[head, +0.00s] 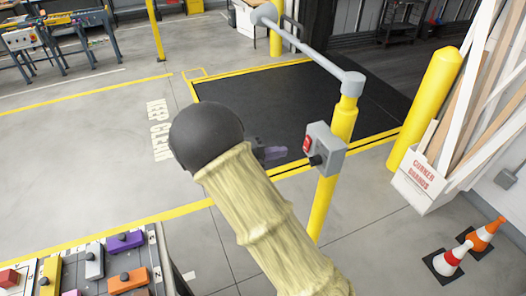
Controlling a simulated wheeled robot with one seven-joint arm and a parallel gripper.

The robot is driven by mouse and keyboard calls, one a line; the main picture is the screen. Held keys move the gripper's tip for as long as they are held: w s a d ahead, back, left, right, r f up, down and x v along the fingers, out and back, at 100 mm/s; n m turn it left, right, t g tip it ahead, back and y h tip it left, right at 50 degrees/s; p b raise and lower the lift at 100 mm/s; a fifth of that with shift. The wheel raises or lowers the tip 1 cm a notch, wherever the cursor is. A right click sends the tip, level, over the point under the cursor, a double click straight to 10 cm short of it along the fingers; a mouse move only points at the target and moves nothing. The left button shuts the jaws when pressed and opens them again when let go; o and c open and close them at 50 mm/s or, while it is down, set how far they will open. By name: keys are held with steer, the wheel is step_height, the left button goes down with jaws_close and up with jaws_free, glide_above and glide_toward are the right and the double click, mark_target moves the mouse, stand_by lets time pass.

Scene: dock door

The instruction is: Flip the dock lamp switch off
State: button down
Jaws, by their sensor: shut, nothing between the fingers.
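The dock lamp is a grey arm (310,52) on top of a yellow post (327,195), with a rounded grey head (264,14) at its far end. A grey switch box (328,143) is fixed to the post. Its left face carries a red part (307,144) and a dark knob or lever (316,160); I cannot tell the switch's position. My gripper (275,153) is shut and empty, just left of the box, with a small gap in the picture. My arm's dark wrist and pale sleeve hide most of the gripper's rear.
A black dock plate (270,100) with yellow edges lies behind. A yellow bollard (425,108), a bin of corner boards (425,188) and cones (486,235) stand at right. A tray of coloured blocks (160,262) is at lower left.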

mark_target(305, 147)
steer(key=p+x, duration=0.2)
steer(key=x, duration=0.3)
steer(key=shift+w+d, duration=0.15)
steer(key=shift+d, duration=0.25)
steer(key=shift+f, duration=0.1)
steer(key=shift+d, duration=0.15)
steer(key=shift+d+f+h, duration=0.1)
steer(key=shift+h, duration=0.3)
steer(key=shift+a+p, duration=0.35)
steer(key=f+b+v, duration=0.2)
steer(key=f+v, duration=0.1)
steer(key=v, duration=1)
steer(key=shift+s+a+b, duration=0.15)
steer(key=shift+s+b, duration=0.05)
steer(key=shift+b, duration=0.1)
